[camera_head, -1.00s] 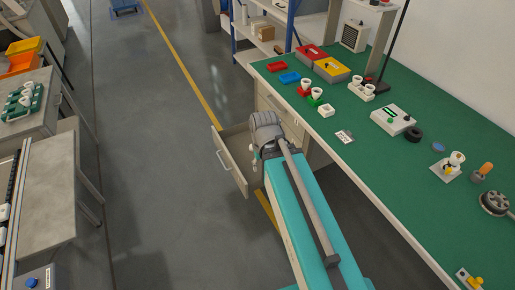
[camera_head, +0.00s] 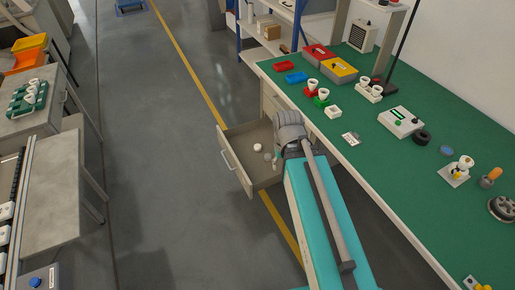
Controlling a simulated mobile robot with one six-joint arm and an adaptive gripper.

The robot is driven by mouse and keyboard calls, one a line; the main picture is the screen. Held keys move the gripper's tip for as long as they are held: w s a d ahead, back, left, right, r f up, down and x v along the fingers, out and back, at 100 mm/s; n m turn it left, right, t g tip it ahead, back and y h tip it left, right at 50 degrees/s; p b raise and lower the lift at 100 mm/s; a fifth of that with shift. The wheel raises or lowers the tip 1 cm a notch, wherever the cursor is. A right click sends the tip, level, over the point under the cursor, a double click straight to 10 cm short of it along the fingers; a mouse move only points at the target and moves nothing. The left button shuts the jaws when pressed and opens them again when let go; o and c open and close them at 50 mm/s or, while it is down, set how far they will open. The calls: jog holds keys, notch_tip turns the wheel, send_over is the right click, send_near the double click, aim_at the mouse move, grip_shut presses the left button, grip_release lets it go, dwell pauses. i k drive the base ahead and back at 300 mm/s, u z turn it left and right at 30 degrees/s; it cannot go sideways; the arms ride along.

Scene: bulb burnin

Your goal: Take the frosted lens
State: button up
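An open grey drawer (camera_head: 229,161) sticks out from under the green workbench (camera_head: 395,172). Inside it lie a small pale round thing (camera_head: 257,147) and a greyish one (camera_head: 267,156) close by. They are too small for me to tell whether either is the frosted lens. My arm reaches up from the bottom of the picture, and its grey elbow part covers the drawer's right side. My gripper is hidden behind the arm, so its fingers cannot be seen.
On the bench stand red and yellow bins (camera_head: 340,69), white bulbs in red and green holders (camera_head: 312,86), a tester box (camera_head: 400,122) and a dark round piece (camera_head: 421,137). A grey side table (camera_head: 55,190) stands left. The floor between is clear.

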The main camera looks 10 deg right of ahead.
aim_at(258, 147)
jog(key=z, duration=0.05)
jog(key=i, duration=1)
jog(key=u, duration=0.05)
